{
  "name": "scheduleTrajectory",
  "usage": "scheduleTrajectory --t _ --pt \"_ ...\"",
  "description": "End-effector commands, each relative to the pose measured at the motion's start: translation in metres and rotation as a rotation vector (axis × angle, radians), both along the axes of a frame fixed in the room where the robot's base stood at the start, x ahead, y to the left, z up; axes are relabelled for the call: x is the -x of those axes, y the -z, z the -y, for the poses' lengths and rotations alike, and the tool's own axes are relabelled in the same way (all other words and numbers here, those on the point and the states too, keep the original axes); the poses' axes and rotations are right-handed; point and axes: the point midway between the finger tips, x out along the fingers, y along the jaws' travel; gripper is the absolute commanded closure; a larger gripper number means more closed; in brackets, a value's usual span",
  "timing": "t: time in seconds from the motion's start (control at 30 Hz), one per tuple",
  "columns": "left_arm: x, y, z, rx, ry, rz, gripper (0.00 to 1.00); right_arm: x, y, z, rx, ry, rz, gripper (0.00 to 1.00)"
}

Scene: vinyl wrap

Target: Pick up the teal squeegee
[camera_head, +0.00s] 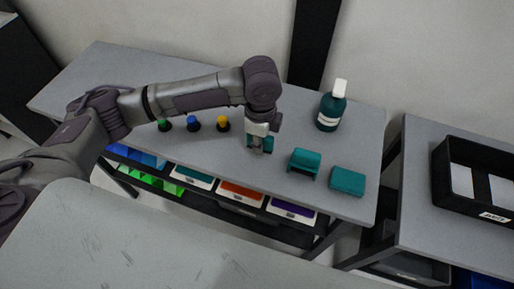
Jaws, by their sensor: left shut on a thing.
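My left gripper (261,146) is at the middle of the grey table, pointing down. It is shut on a small teal piece, which I take to be the teal squeegee (269,144); the fingers hide most of it. I cannot tell whether the piece still touches the table. My right gripper is not in view.
A teal bracket-like tool (304,159) and a flat teal block (348,181) lie just right of the gripper. A teal bottle with a white cap (331,110) stands behind. Green, blue (193,123) and yellow-topped knobs stand left. A black tray (478,182) sits on the right table.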

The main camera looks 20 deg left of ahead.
Motion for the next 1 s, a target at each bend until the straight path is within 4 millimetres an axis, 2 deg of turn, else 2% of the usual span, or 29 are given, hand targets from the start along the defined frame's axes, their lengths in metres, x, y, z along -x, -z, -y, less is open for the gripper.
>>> scheduleTrajectory --t 0.03,0.2,0.5,0.7,1.0 --pt "0.007 -0.004 0.015 0.007 0.013 0.0 1.0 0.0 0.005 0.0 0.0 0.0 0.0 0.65" --pt "0.022 -0.026 0.046 0.005 0.011 0.0 1.0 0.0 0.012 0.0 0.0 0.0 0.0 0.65" --pt "0.041 -0.052 0.083 0.003 0.008 -0.001 1.0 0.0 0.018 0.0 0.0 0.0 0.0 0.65" --pt "0.047 -0.06 0.094 0.002 0.005 -0.002 1.0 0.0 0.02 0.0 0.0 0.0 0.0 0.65" --pt "0.048 -0.062 0.096 0.001 0.004 -0.003 1.0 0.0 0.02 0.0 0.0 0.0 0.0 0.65"
